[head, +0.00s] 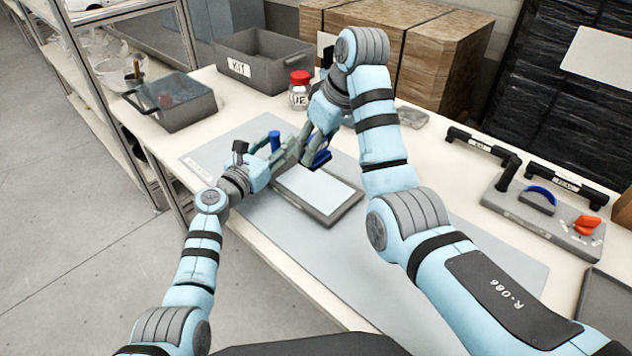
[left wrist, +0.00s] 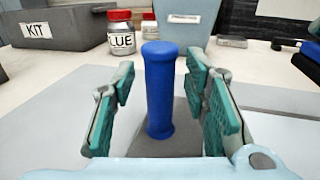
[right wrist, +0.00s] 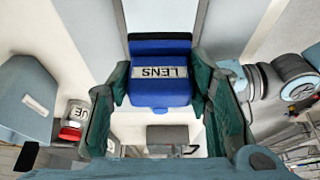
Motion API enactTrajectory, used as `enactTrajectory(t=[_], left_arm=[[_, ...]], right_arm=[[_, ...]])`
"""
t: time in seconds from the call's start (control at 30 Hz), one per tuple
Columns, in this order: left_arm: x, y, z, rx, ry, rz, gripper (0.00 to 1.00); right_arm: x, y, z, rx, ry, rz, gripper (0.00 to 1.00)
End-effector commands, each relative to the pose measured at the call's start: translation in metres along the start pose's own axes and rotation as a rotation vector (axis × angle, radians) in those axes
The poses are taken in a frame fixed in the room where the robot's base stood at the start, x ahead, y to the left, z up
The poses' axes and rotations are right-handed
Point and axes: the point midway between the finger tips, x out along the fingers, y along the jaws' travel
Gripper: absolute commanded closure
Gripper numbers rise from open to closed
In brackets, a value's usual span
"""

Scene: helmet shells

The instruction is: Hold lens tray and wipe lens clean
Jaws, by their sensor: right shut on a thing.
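The lens tray (head: 328,222) is a dark grey frame around a pale flat lens (head: 318,188), lying on the grey mat. A blue upright handle (head: 274,140) stands at its far left end. My left gripper (head: 268,156) is open around that handle; the left wrist view shows the blue handle (left wrist: 160,92) between the fingers, with gaps on both sides. My right gripper (head: 310,150) is shut on a blue wiper labelled LENS (right wrist: 160,88), at the tray's far end. I cannot tell whether the wiper touches the lens.
A jar with a red lid (head: 299,92), a KIT bin (head: 262,62) and a grey basket (head: 172,102) stand behind and left. Cardboard boxes (head: 440,62) stand at the back.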

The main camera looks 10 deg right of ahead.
Motion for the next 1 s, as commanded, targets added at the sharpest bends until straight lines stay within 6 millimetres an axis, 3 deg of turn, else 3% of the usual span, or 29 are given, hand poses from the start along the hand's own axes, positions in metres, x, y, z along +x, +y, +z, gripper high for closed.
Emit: enactTrajectory(t=[0.27,0.6,0.77,1.0], left_arm=[[-0.014,0.001,-0.001,0.002,-0.002,0.000,0.59],[-0.100,0.001,-0.002,0.002,0.003,0.002,0.59],[-0.123,0.001,0.000,0.000,0.002,0.001,0.59],[-0.163,0.000,0.003,0.000,0.004,0.001,0.59]], right_arm=[[0.000,0.000,0.000,0.000,0.000,0.000,0.77],[0.000,0.000,0.000,0.000,0.000,0.000,0.77],[-0.003,0.000,-0.001,0.000,0.000,0.000,0.77],[-0.025,0.000,-0.011,0.000,0.000,0.000,0.77]])
